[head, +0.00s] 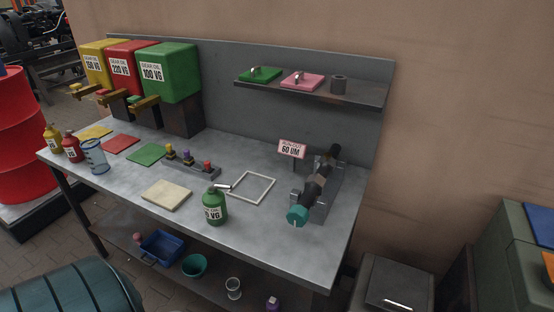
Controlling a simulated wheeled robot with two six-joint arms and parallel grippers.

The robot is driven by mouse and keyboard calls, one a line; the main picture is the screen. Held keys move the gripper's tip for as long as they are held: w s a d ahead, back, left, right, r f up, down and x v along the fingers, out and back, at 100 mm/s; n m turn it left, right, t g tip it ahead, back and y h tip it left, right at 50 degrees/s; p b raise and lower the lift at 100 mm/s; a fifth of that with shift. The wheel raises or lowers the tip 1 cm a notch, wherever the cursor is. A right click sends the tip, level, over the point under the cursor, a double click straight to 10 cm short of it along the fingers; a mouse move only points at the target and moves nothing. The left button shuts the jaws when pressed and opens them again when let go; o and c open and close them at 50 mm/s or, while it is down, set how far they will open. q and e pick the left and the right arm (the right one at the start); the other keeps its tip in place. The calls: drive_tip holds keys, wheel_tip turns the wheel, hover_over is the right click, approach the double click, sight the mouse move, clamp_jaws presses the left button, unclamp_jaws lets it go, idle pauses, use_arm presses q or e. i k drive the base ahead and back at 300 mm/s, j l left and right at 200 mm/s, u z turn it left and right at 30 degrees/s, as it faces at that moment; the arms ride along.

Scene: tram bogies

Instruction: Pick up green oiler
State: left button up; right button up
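The green oiler (214,207) stands upright on the grey workbench (262,221), near its front edge. It has a white label and a pale spout at its top pointing to the right. A white square frame outline (251,187) lies on the bench just behind and right of it. A yellow oiler (53,139) and a red oiler (72,147) stand at the bench's left end. Neither of my grippers shows in the head view.
A cream pad (166,195) lies left of the green oiler. A clear blue-marked jug (95,157) stands near the red oiler. A holder with small capped items (190,163) and a teal-ended tool (298,215) are also on the bench. Gear oil tanks (170,72) stand at the back left.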

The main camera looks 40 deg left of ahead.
sight(214, 200)
drive_tip(key=u, duration=1.7)
